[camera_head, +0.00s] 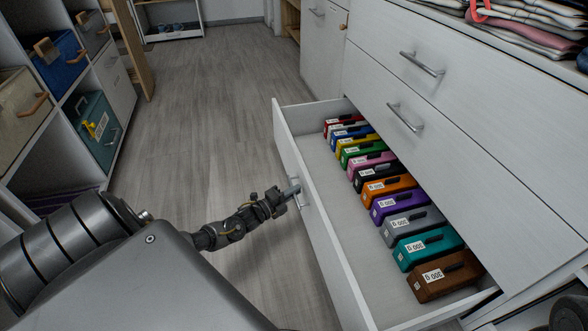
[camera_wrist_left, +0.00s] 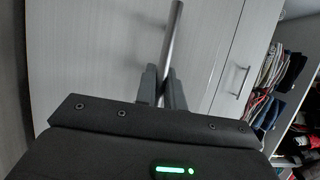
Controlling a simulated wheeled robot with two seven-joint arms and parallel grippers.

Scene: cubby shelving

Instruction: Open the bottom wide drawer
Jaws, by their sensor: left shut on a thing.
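The bottom wide drawer (camera_head: 318,236) of the white cabinet stands pulled out, with its inside showing in the head view. A row of several coloured boxes (camera_head: 396,210) with white labels lies along its back part. My left gripper (camera_head: 290,191) is at the outer face of the drawer front, shut on the metal bar handle (camera_wrist_left: 174,48). In the left wrist view the fingers of the left gripper (camera_wrist_left: 162,88) close around this bar, which slants up past them. My right gripper is not clearly in view.
Two closed drawers with bar handles (camera_head: 421,64) sit above the open one. Folded clothes (camera_head: 530,28) lie on top at the right. An open cubby shelf with bins (camera_head: 98,130) stands at the left. The wooden floor (camera_head: 200,100) between is clear.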

